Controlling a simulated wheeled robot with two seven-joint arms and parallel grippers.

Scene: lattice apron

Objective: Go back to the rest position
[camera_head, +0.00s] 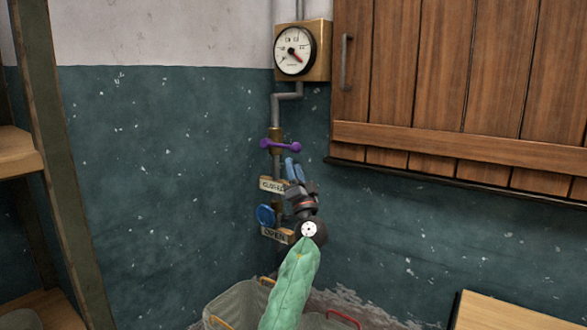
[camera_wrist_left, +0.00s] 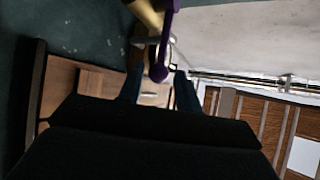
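My left gripper (camera_head: 293,168), at the end of an arm in a green sleeve, points up in front of the wall pipe. Its two blue fingers are apart and nothing shows held between them. In the left wrist view the fingers (camera_wrist_left: 158,88) stand either side of the knobbed end of a purple handle (camera_wrist_left: 163,45). In the head view this purple valve handle (camera_head: 281,146) lies roughly level across the pipe, just above the fingertips. I cannot tell how far the fingers are from it. My right gripper is in neither view.
A round gauge (camera_head: 295,51) tops the pipe. A "CLOSED" sign (camera_head: 271,184), a blue disc (camera_head: 265,215) and an "OPEN" sign (camera_head: 276,235) sit lower. A wooden cabinet (camera_head: 440,80) hangs right, shelves (camera_head: 15,150) stand left, and a bin (camera_head: 232,300) is below.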

